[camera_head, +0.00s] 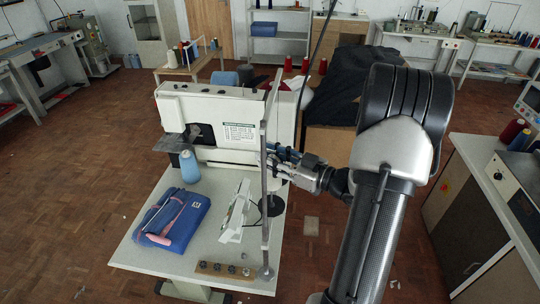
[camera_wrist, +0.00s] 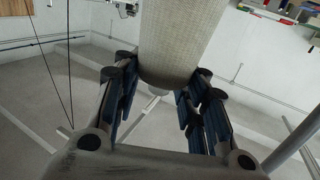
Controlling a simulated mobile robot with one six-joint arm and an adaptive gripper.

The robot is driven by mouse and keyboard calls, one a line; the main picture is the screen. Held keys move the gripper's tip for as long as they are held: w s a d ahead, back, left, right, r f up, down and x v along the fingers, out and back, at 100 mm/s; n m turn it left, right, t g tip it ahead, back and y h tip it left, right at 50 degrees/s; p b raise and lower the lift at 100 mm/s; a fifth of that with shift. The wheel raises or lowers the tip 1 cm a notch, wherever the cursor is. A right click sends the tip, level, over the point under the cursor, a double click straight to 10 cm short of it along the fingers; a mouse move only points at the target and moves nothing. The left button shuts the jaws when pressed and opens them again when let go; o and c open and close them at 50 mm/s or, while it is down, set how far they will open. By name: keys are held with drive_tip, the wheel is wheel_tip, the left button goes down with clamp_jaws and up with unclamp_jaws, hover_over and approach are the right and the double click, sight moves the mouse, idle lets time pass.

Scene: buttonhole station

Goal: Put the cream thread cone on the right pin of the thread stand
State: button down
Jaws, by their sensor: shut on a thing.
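My gripper (camera_wrist: 160,95) is shut on the cream thread cone (camera_wrist: 178,35), which stands between the blue-padded fingers in the wrist view. In the head view my gripper (camera_head: 277,158) is at the right end of the white sewing machine, beside a tall grey pole (camera_head: 265,200). I cannot make out the cream cone clearly in the head view, against the pale machine and the pole. I cannot identify the thread stand or its right pin for certain.
A white angled fixture (camera_head: 236,212) and a tan strip with several dark discs (camera_head: 225,269) are close by. The sewing machine (camera_head: 215,120) blocks the back.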

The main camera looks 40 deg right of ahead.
drive_tip(key=shift+f+b, duration=3.15)
drive_tip(key=shift+f, duration=1.1)
drive_tip(key=shift+f+b, duration=0.3)
drive_tip(key=shift+f, duration=0.15)
drive_tip(key=c, duration=0.9)
unclamp_jaws()
drive_tip(key=v, duration=1.2)
drive_tip(key=shift+w, duration=0.1)
